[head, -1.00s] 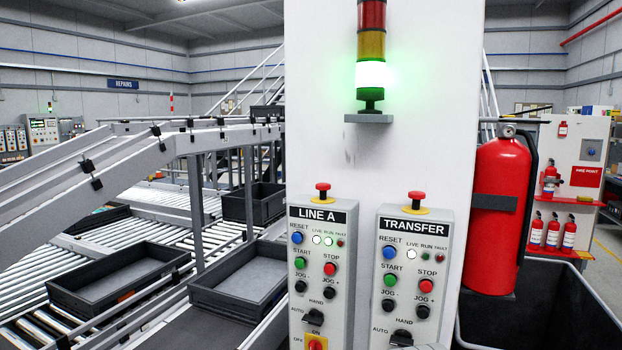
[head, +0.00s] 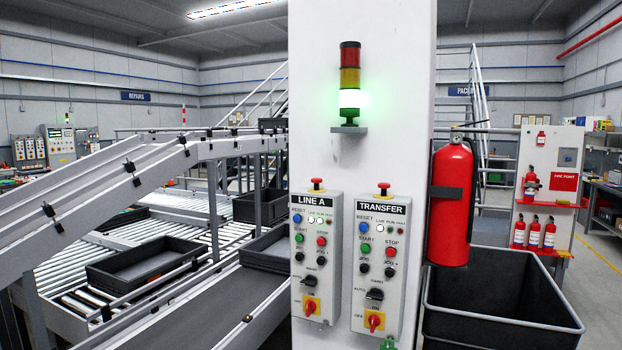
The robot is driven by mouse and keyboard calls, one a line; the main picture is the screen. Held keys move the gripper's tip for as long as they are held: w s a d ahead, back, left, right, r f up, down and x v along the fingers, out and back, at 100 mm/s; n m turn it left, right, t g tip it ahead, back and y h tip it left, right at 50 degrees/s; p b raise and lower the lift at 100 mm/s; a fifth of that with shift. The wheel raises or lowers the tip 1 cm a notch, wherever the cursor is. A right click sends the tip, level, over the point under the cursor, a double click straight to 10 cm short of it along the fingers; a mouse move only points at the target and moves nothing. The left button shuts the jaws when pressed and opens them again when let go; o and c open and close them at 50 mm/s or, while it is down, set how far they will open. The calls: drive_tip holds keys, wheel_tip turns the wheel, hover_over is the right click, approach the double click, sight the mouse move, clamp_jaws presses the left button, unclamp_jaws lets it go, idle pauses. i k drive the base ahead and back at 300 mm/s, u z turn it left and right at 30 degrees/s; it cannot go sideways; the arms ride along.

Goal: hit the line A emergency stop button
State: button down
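The LINE A control box (head: 316,258) is mounted on the white column, left of the TRANSFER box (head: 381,266). A matching red mushroom button (head: 383,187) tops the TRANSFER box. The LINE A box also carries a red STOP button (head: 321,241) on its face. My gripper is not in view.
A signal tower (head: 349,85) with its green lamp lit sits above the boxes. A fire extinguisher (head: 451,205) hangs on the column's right side, above a dark bin (head: 500,300). Conveyors with dark trays (head: 145,265) fill the left.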

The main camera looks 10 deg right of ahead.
sight(316, 181)
drive_tip(key=k, duration=0.35)
drive_tip(key=u, duration=0.45)
drive_tip(key=i, duration=2.1)
drive_tip(key=z, duration=0.85)
